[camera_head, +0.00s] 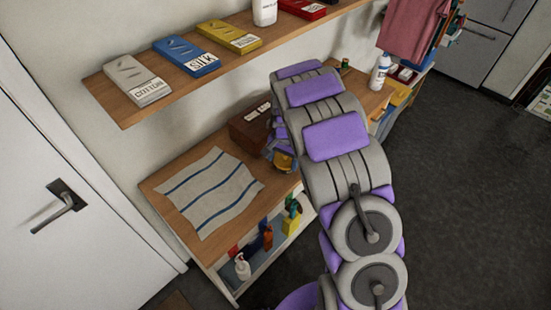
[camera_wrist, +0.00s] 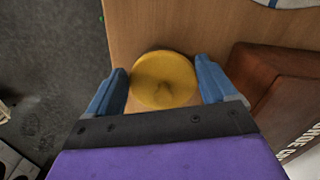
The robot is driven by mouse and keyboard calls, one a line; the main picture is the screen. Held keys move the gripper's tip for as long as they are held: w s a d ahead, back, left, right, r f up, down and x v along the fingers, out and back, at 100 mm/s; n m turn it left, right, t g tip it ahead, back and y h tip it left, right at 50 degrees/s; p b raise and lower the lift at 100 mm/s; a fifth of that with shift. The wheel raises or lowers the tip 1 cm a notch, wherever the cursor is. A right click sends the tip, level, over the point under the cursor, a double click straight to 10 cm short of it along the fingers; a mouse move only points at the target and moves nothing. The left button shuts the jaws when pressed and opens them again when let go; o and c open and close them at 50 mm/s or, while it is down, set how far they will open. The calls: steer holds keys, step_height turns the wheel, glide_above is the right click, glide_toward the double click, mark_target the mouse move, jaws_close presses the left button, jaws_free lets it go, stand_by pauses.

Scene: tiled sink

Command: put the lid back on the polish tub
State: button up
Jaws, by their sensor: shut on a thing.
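A round yellow disc, which looks like the polish lid (camera_wrist: 163,80), sits between the two blue fingers of my gripper (camera_wrist: 160,70) in the wrist view. My gripper is shut on its sides. In the head view the lid (camera_head: 284,162) shows as a small yellow patch at the end of my arm, above the front edge of the wooden bench, beside the brown box. I cannot make out the polish tub; the lid, my gripper or my arm may hide it. The gap between lid and bench is hard to judge.
The brown box (camera_wrist: 275,85) stands close on the right in the wrist view. A striped cloth (camera_head: 210,190) lies on the bench (camera_head: 160,180). Bottles stand on the lower shelf (camera_head: 243,266). A white bottle (camera_head: 379,72) stands farther right.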

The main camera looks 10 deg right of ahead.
steer(key=shift+d, duration=1.2)
steer(key=shift+s+a, duration=0.1)
steer(key=shift+a, duration=2.85)
steer(key=shift+d+r+p, duration=0.1)
steer(key=shift+d+p, duration=0.5)
steer(key=shift+d, duration=2)
steer(key=shift+a, duration=0.4)
steer(key=shift+a+f, duration=0.2)
steer(key=shift+a, duration=0.1)
steer(key=shift+a+p, duration=0.15)
steer(key=shift+p, duration=0.15)
steer(key=o, duration=0.8)
